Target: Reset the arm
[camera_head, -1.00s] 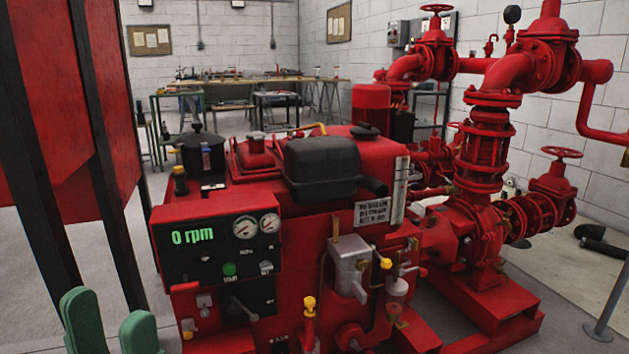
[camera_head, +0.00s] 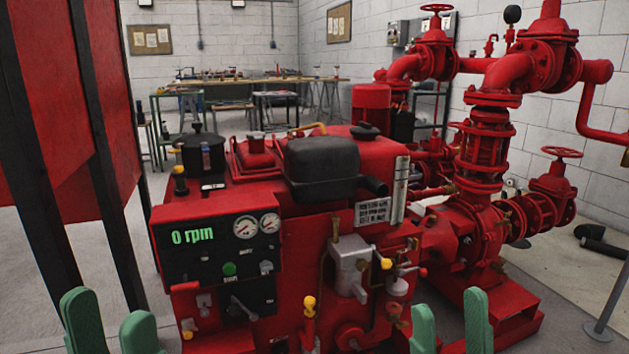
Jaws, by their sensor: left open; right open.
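My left gripper (camera_head: 110,325) shows at the bottom left as two green fingers, apart and with nothing between them. My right gripper (camera_head: 450,325) shows at the bottom, right of centre, as two green fingers, also apart and empty. Both are in front of the red fire pumpset (camera_head: 300,245) and look clear of it, though the exact distance is hard to tell. The arms behind the fingers are out of view below the frame.
The control panel (camera_head: 218,250) reads 0 rpm. A yellow-tipped lever (camera_head: 309,305) stands at the pumpset's front. Red pipes and valves (camera_head: 487,150) rise on the right. A red panel with dark posts (camera_head: 75,120) stands at the left. Work tables (camera_head: 240,90) stand at the back.

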